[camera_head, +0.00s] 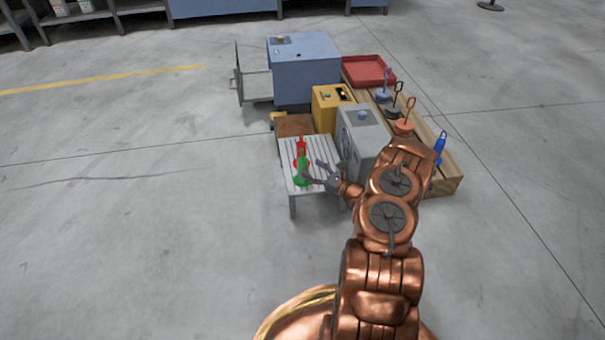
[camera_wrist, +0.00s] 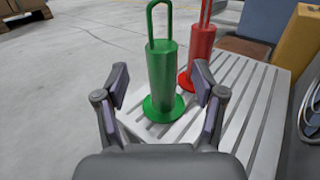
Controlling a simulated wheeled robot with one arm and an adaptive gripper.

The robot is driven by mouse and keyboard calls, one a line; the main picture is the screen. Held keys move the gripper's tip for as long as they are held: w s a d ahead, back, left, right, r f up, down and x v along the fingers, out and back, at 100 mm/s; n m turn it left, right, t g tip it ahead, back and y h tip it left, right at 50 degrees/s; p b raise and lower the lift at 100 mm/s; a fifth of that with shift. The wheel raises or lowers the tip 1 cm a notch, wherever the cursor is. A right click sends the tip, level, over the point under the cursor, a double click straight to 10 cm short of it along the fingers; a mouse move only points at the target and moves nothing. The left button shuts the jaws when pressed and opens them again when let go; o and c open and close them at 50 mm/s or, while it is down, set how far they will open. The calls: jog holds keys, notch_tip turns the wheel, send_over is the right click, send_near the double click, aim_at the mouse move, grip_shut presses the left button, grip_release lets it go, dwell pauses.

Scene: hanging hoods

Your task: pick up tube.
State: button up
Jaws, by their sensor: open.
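A green tube (camera_head: 302,171) with a loop handle and a round base stands upright on a white slatted table (camera_head: 318,148). In the wrist view the green tube (camera_wrist: 162,68) is centred between my fingers, a little beyond their tips. A red tube (camera_head: 302,150) of like shape stands just behind it; in the wrist view the red tube (camera_wrist: 202,48) is to the right, its base partly hidden by my right finger. My gripper (camera_head: 315,170) is open and empty; its spread fingers also show in the wrist view (camera_wrist: 161,84). The task does not say which tube.
A grey box (camera_head: 362,135) stands right of the table, close to my arm. A yellow box (camera_head: 330,108) and a large blue box (camera_head: 303,72) are behind. A wooden bench (camera_head: 445,178) at right holds several handled pieces and a red tray (camera_head: 367,70). The floor at left is clear.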

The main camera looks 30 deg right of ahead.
aim_at(307, 165)
jog(key=shift+b+x, duration=1.45)
jog(key=shift+x, duration=0.95)
jog(key=shift+w, duration=0.3)
grip_shut()
